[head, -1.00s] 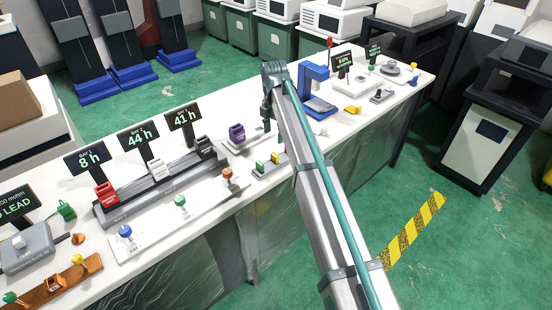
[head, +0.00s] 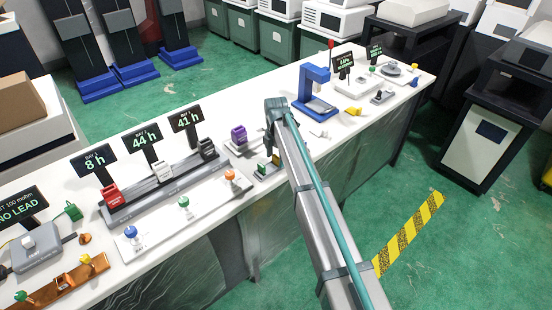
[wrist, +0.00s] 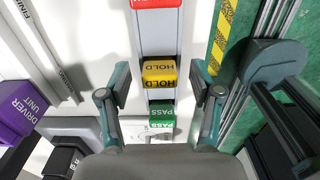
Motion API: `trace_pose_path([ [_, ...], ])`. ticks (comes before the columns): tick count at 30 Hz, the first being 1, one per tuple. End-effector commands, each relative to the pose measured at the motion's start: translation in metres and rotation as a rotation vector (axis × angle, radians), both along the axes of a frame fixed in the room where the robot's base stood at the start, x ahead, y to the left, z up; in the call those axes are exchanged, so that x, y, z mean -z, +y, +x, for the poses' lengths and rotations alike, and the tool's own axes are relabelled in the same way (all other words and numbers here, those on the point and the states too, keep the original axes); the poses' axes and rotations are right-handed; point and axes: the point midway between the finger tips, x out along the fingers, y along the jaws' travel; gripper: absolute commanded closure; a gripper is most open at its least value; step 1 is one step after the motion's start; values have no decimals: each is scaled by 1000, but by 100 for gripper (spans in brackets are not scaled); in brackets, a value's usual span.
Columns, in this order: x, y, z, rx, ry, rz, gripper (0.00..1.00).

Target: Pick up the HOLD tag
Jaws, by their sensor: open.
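The HOLD tag (wrist: 159,72) is a yellow block with black lettering, in a pale rack in the middle of the wrist view. The green PASS tag (wrist: 161,115) is beside it, nearer the palm. Part of a red tag (wrist: 158,3) shows at the top edge. My gripper (wrist: 159,80) is open and empty, with one finger on each side of the HOLD tag in the picture. I cannot tell the height gap between the fingertips and the tag. In the head view my arm partly hides the rack, and a green tag (head: 262,168) shows beside it.
A purple driver unit (wrist: 18,115) stands left of the rack; it also shows in the head view (head: 239,134). A blue stand (head: 314,95) is to the right on the white bench. The bench's front edge lies close to the rack.

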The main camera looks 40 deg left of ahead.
Motion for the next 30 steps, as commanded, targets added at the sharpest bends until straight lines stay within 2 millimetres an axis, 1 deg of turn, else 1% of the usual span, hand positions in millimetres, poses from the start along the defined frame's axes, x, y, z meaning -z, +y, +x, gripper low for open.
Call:
trace_pose_path([
  [7, 3, 0, 0, 0, 0, 1, 35],
  [14, 2, 0, 0, 0, 0, 1, 74],
  [15, 2, 0, 0, 0, 0, 1, 80],
  [25, 2, 0, 0, 0, 0, 1, 81],
  [30, -3, 0, 0, 0, -1, 2, 81],
])
